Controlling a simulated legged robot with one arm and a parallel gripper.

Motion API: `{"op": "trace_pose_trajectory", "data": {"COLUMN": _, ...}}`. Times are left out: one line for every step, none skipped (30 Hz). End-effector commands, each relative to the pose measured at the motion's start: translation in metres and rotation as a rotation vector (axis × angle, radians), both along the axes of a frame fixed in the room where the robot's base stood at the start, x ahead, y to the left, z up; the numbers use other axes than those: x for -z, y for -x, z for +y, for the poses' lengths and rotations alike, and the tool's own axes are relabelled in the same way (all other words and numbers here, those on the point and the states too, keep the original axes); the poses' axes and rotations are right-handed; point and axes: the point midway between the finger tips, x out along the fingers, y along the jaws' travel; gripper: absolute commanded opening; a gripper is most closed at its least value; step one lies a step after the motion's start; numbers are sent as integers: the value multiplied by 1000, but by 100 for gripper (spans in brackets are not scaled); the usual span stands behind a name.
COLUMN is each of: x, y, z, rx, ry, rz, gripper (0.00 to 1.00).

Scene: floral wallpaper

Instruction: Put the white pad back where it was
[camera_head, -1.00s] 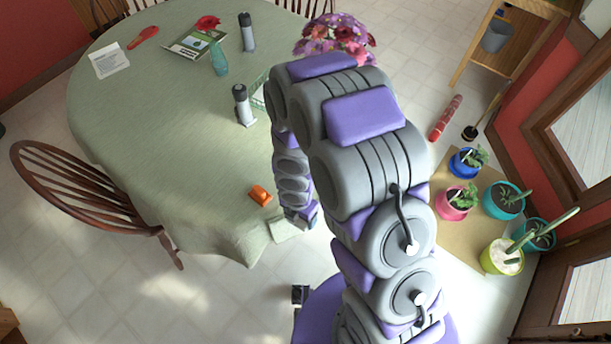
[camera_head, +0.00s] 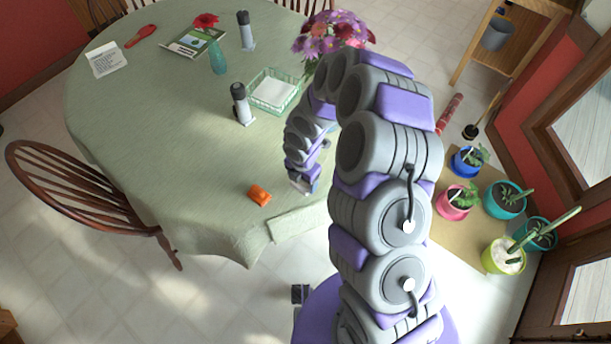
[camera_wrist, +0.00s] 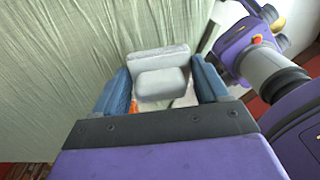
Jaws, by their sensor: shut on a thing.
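My gripper (camera_head: 303,184) hangs over the near right edge of the green-clothed table (camera_head: 170,130) in the head view. In the wrist view, the blue fingers of my gripper (camera_wrist: 162,76) are shut on a pale, rounded block that looks like the white pad (camera_wrist: 163,84). A second pale face shows just behind it; I cannot tell if it is the same thing. The pad's underside is hidden. In the head view, the arm and gripper hide most of the pad.
An orange object (camera_head: 259,195) lies left of my gripper. A green wire basket (camera_head: 254,98) with white contents (camera_head: 276,93) stands behind, beside a grey-black canister (camera_head: 241,104). Flowers (camera_head: 328,38) stand at the back. A pale flat strip (camera_head: 298,222) lies at the table's near edge.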

Motion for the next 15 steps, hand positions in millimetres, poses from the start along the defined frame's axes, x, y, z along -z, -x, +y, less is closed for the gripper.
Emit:
{"op": "trace_pose_trajectory", "data": {"x": 2, "y": -8, "z": -2, "rx": 5, "ry": 0, "rz": -1, "gripper": 45}}
{"op": "trace_pose_trajectory", "data": {"x": 2, "y": -12, "z": -4, "rx": 6, "ry": 1, "rz": 0, "gripper": 45}}
{"op": "trace_pose_trajectory", "data": {"x": 3, "y": -17, "z": -4, "rx": 3, "ry": 1, "rz": -3, "gripper": 45}}
{"op": "trace_pose_trajectory", "data": {"x": 3, "y": -21, "z": -4, "rx": 4, "ry": -1, "rz": -2, "gripper": 45}}
{"op": "trace_pose_trajectory", "data": {"x": 4, "y": -24, "z": -4, "rx": 2, "ry": -1, "rz": -2, "gripper": 45}}
{"op": "trace_pose_trajectory", "data": {"x": 4, "y": -28, "z": -5, "rx": 2, "ry": 0, "rz": -2, "gripper": 45}}
{"op": "trace_pose_trajectory", "data": {"x": 4, "y": -30, "z": -6, "rx": 2, "ry": 1, "rz": -2, "gripper": 45}}
{"op": "trace_pose_trajectory", "data": {"x": 4, "y": -32, "z": -8, "rx": 3, "ry": 2, "rz": -1, "gripper": 45}}
{"op": "trace_pose_trajectory", "data": {"x": 4, "y": -34, "z": -9, "rx": 3, "ry": 2, "rz": 0, "gripper": 45}}
{"op": "trace_pose_trajectory", "data": {"x": 4, "y": -35, "z": -9, "rx": 2, "ry": 3, "rz": 1, "gripper": 45}}
{"op": "trace_pose_trajectory", "data": {"x": 4, "y": -35, "z": -10, "rx": 2, "ry": 3, "rz": 1, "gripper": 45}}
{"op": "trace_pose_trajectory", "data": {"x": 5, "y": -35, "z": -10, "rx": 1, "ry": 4, "rz": 2, "gripper": 45}}
{"op": "trace_pose_trajectory", "data": {"x": 7, "y": -35, "z": -10, "rx": 1, "ry": 3, "rz": 2, "gripper": 45}}
{"op": "trace_pose_trajectory", "data": {"x": 9, "y": -35, "z": -10, "rx": 1, "ry": 4, "rz": 3, "gripper": 45}}
{"op": "trace_pose_trajectory", "data": {"x": 13, "y": -35, "z": -10, "rx": 0, "ry": 3, "rz": 4, "gripper": 45}}
